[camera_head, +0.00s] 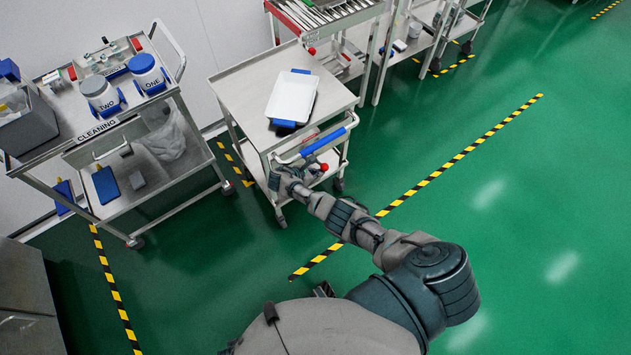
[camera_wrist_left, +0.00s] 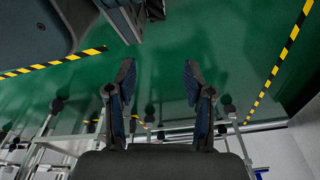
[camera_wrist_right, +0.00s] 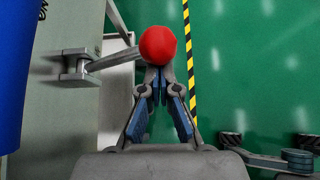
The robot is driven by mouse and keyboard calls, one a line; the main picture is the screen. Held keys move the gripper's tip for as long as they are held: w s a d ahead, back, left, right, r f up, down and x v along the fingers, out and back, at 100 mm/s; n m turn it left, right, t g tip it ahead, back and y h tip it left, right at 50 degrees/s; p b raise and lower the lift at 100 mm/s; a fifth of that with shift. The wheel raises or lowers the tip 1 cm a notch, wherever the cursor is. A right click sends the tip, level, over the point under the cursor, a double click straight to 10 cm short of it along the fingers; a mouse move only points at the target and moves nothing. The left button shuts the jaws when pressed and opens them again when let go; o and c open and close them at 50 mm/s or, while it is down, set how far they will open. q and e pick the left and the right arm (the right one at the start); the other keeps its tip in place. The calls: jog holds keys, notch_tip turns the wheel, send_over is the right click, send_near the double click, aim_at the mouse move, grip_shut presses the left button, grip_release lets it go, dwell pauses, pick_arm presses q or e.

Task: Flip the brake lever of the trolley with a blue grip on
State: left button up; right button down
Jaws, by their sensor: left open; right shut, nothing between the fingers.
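The trolley (camera_head: 240,88) with the blue grip (camera_head: 323,142) stands in the middle of the head view. Its brake lever is a metal rod with a red ball knob (camera_head: 323,167) below the grip. In the right wrist view the red knob (camera_wrist_right: 158,45) is large, just beyond the fingertips, and its rod (camera_wrist_right: 113,61) runs left to a bracket. My right gripper (camera_wrist_right: 156,76) is shut and empty, its tips at the knob's lower edge; I cannot tell whether they touch. My left gripper (camera_wrist_left: 158,75) is open and empty over the floor, and not seen in the head view.
A white tray (camera_head: 292,96) lies on the trolley top. A cleaning cart (camera_head: 60,140) with labelled jars stands at the left. A roller table (camera_head: 325,14) stands behind the trolley. Green floor (camera_head: 520,200) with striped tape is free at the right.

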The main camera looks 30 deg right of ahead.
pick_arm(q)
jog(key=shift+s+a+f+p, duration=0.15)
jog(key=shift+s+f+p, duration=0.2)
jog(key=shift+s+f, duration=0.55)
pick_arm(e)
jog(key=shift+w+r, duration=0.35)
jog(key=shift+r, duration=0.45)
jog(key=shift+d, duration=0.1)
